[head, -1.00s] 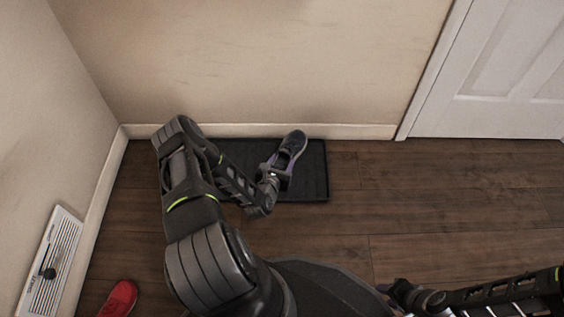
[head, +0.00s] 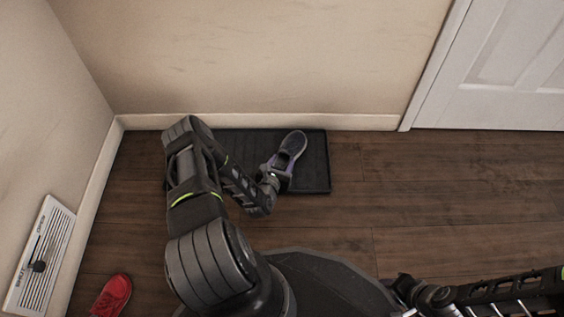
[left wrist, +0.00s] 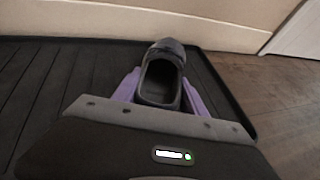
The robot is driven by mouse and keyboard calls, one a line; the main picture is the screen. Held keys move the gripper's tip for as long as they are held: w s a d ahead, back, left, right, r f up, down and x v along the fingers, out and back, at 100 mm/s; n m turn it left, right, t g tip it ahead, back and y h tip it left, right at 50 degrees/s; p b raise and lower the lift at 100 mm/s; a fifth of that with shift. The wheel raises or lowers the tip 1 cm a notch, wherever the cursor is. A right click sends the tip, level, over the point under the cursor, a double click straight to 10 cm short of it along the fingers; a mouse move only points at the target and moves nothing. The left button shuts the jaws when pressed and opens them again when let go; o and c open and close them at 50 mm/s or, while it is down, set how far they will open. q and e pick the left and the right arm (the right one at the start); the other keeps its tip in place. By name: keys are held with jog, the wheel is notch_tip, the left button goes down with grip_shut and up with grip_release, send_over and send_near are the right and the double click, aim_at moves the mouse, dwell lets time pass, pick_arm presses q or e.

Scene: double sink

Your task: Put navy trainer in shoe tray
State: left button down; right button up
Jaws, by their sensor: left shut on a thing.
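The navy trainer (head: 293,147) is a dark shoe with a grey-blue toe, over the black shoe tray (head: 317,174) by the wall in the head view. My left gripper (head: 279,170) is shut on the trainer's heel end, the toe pointing toward the wall. In the left wrist view, purple fingers clasp both sides of the trainer (left wrist: 161,82), its opening facing up, with the ribbed tray (left wrist: 40,85) beneath. I cannot tell whether the sole touches the tray. My right arm shows at the lower right, but its gripper is not in view.
A red shoe (head: 112,295) lies on the wooden floor at the lower left. A white vent (head: 40,262) is on the left wall. A white door (head: 510,80) stands at the right. The floor (head: 430,190) right of the tray is clear.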

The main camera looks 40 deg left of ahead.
pick_arm(q)
jog(key=shift+f, duration=0.5)
dwell(0.3)
jog(key=c, duration=0.6)
grip_release()
jog(key=shift+o, duration=0.2)
jog(key=shift+f, duration=0.1)
jog(key=shift+s, duration=0.1)
jog(key=p+v, duration=0.3)
jog(key=v, duration=0.4)
jog(key=shift+s+d, duration=0.1)
jog(key=shift+s, duration=0.15)
